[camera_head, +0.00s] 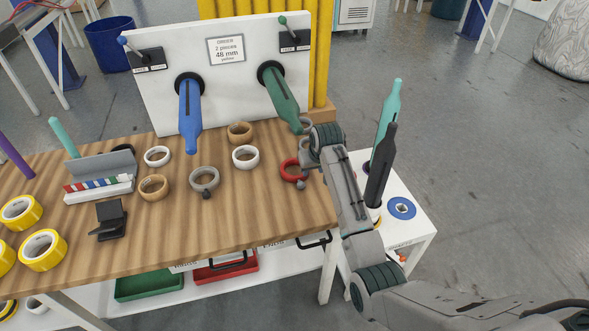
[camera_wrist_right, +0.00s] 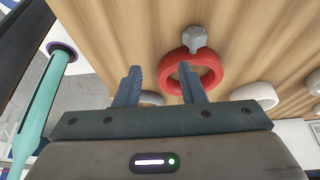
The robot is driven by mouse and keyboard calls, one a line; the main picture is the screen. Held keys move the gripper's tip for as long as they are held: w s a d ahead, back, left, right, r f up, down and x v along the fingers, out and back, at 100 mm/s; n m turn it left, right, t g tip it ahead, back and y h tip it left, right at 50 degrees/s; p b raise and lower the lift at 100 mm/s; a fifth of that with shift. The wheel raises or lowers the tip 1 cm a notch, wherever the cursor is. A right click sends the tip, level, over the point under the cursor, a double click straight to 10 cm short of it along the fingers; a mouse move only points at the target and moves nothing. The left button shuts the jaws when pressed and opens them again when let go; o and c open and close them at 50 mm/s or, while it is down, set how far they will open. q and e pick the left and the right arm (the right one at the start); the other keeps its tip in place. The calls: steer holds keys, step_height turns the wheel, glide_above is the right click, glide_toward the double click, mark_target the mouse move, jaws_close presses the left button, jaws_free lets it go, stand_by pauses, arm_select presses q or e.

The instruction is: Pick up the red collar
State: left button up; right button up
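The red collar (camera_head: 289,171) is a ring with a grey knob, lying on the wooden table near its right edge. In the right wrist view the red collar (camera_wrist_right: 208,73) shows ahead of my gripper, toward the right, with its grey knob (camera_wrist_right: 194,38) at the far side. My right gripper (camera_wrist_right: 158,70) is open with nothing between its fingers. Its right finger overlaps the collar's opening in that view; I cannot tell the height gap. In the head view my right arm comes in beside the collar and its fingers are mostly hidden. My left gripper is not in view.
A grey collar (camera_head: 204,179), white rings (camera_head: 245,157) and tan rings (camera_head: 154,187) lie nearby. A white panel (camera_head: 155,95) with blue (camera_head: 190,115) and green (camera_head: 281,97) spindles stands behind. A white side stand (camera_head: 418,226) holds tall bottle-shaped pieces at right.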

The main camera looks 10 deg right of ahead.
steer(key=shift+w, duration=1.1)
steer(key=shift+w+a+r+p, duration=0.1)
steer(key=shift+w+p, duration=0.35)
steer(key=shift+w, duration=0.65)
steer(key=shift+x, duration=1.2)
steer(key=shift+w+f, duration=0.3)
steer(key=shift+f, duration=0.1)
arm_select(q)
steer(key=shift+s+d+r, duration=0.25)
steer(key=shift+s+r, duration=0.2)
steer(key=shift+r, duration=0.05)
arm_select(e)
steer(key=shift+c, duration=0.4)
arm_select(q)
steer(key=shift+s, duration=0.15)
arm_select(e)
jaws_close()
